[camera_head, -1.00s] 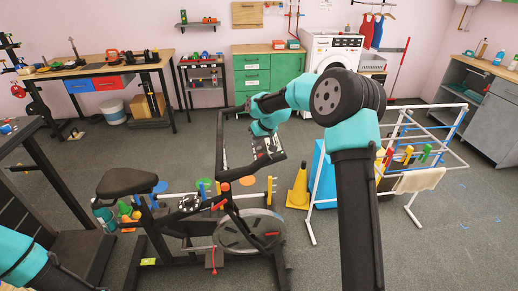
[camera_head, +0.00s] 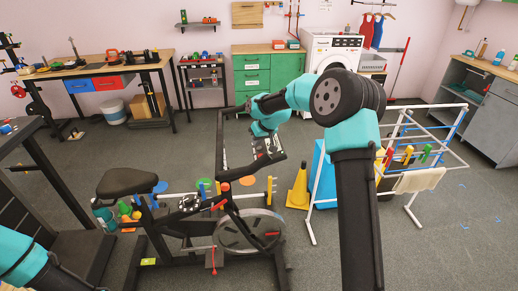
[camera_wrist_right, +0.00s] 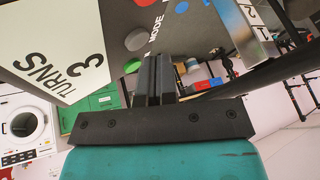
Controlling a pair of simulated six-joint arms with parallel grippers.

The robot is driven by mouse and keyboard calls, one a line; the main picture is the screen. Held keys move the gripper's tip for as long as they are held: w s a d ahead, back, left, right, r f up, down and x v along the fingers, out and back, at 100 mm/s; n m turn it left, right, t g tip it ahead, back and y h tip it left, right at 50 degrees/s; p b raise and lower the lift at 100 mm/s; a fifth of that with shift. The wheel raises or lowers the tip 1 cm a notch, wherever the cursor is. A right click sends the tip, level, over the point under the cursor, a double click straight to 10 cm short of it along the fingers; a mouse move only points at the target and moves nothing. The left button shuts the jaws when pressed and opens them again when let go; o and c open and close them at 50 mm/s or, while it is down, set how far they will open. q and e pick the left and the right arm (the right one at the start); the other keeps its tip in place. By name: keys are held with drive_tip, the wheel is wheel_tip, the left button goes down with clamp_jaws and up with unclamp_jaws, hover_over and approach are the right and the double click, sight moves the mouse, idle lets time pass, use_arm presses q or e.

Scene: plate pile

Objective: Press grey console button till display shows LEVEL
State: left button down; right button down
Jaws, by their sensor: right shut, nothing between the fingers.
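In the head view the gripper is small and partly hidden at the console. My left gripper is out of view.
Red (camera_wrist_right: 145,2), blue (camera_wrist_right: 181,7) and green (camera_wrist_right: 132,66) round spots lie near the grey button. In the head view a yellow cone (camera_head: 298,188) and a white drying rack (camera_head: 420,140) stand right of the bike. Bare floor (camera_head: 440,240) lies at the right.

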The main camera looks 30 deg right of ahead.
drive_tip(key=shift+s+d+f, duration=0.1)
drive_tip(key=shift+d+f, duration=0.1)
drive_tip(key=shift+f, duration=0.4)
idle(1.0)
drive_tip(key=shift+r, duration=0.1)
drive_tip(key=shift+a+r, duration=0.25)
drive_tip(key=shift+r, duration=0.4)
drive_tip(key=shift+r, duration=0.1)
drive_tip(key=r, duration=0.1)
drive_tip(key=a+r, duration=0.1)
drive_tip(key=r, duration=0.2)
drive_tip(key=shift+w+a+r, duration=0.25)
drive_tip(key=shift+w+a, duration=0.05)
drive_tip(key=shift+w, duration=0.1)
idle(0.7)
